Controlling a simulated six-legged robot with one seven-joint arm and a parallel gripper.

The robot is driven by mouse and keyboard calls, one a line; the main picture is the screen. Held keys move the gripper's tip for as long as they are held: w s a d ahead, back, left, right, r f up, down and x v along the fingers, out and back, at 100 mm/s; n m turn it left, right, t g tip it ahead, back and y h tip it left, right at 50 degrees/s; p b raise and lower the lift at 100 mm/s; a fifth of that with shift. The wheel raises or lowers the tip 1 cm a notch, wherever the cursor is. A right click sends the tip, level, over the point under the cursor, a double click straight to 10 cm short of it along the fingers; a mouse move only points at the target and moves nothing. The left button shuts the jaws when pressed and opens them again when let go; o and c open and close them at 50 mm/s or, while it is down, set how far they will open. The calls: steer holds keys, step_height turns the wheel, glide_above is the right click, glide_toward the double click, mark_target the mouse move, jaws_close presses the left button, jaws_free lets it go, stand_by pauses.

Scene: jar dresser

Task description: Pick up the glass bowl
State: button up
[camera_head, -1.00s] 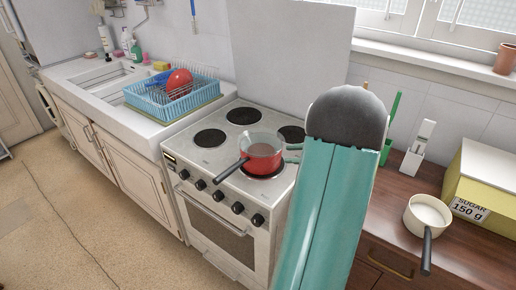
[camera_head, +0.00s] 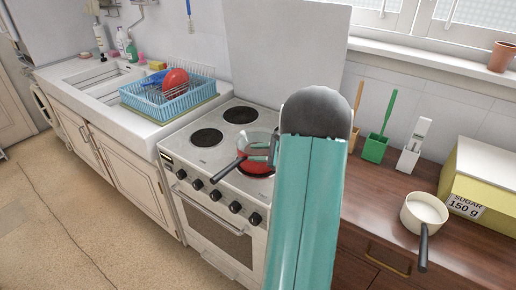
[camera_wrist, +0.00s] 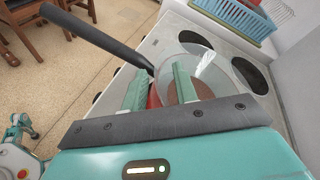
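The clear glass bowl (camera_head: 258,136) sits in or on a red pan (camera_head: 255,169) with a dark handle on the stove; my arm partly hides both. In the wrist view the glass bowl (camera_wrist: 222,66) lies just beyond my fingers, with the red pan (camera_wrist: 154,97) showing below it. My gripper (camera_wrist: 160,82) is open, its two green fingers apart. The right finger overlaps the bowl and the left one appears outside its near-left rim. I cannot tell whether either finger touches the glass. In the head view green fingertips show at the bowl.
The pan's long dark handle (camera_wrist: 98,36) sticks out to the upper left. A blue dish rack (camera_head: 167,97) with a red item stands by the sink. On the right counter are a white saucepan (camera_head: 412,217), a sugar box (camera_head: 489,190) and a green brush holder (camera_head: 375,149).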

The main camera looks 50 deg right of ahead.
steer(key=shift+w+a+f, duration=0.15)
steer(key=shift+w+f, duration=0.05)
steer(key=shift+w, duration=0.25)
jaws_close()
steer(key=shift+r, duration=0.2)
